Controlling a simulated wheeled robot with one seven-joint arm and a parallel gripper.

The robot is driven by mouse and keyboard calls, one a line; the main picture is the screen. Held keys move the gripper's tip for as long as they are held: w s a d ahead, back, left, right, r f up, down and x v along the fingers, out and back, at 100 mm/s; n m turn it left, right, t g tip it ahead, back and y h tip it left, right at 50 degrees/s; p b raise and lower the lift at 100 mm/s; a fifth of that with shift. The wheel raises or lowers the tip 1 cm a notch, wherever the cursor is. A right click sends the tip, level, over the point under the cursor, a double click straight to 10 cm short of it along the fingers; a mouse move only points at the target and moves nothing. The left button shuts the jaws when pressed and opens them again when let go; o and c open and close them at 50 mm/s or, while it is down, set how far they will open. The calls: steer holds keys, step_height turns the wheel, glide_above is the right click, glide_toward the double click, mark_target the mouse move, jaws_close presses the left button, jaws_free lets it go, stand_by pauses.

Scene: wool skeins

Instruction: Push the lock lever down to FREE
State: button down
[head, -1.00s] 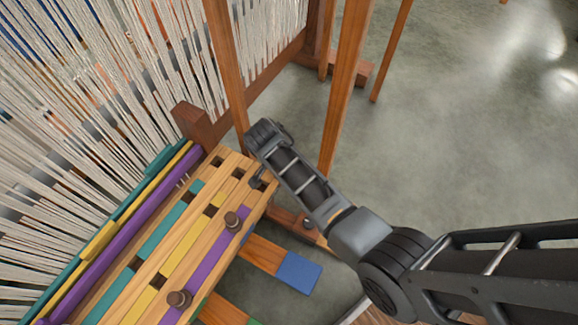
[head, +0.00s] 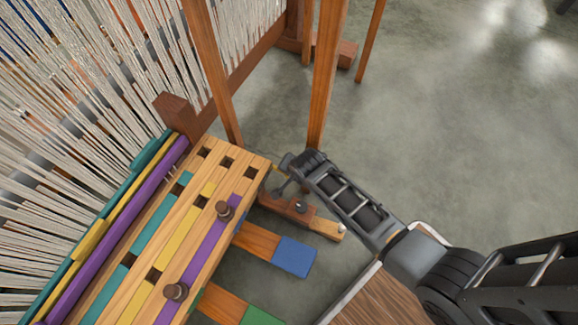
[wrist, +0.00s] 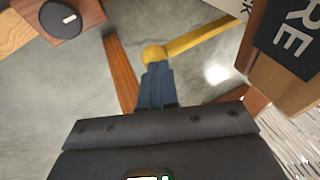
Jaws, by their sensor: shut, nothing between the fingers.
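The lock lever is a yellow bar (wrist: 200,40) with a round yellow knob at its end, seen in the wrist view. My gripper (wrist: 155,68) has its blue fingers shut together and empty. The fingertips overlap the lower edge of the knob in the picture; I cannot tell whether they touch it. The rest of the word is cut off or hidden.
A striped wooden block (head: 165,240) with two brown pegs stands left of my arm. Blue (head: 295,257) and green (head: 262,316) pedal ends lie below. Upright wooden posts (head: 325,80) and white warp threads (head: 90,100) rise behind. Open floor (head: 450,130) lies to the right.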

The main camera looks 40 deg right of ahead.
steer(key=shift+s+f, duration=0.25)
steer(key=shift+f, duration=0.2)
steer(key=r+p, duration=0.4)
steer(key=r, duration=0.1)
steer(key=shift+w+d, duration=0.1)
steer(key=shift+w, duration=0.1)
steer(key=p+v, duration=0.4)
steer(key=v, duration=0.5)
steer(key=shift+a+r+p, duration=0.25)
steer(key=shift+p, duration=0.1)
steer(key=shift+s, duration=0.1)
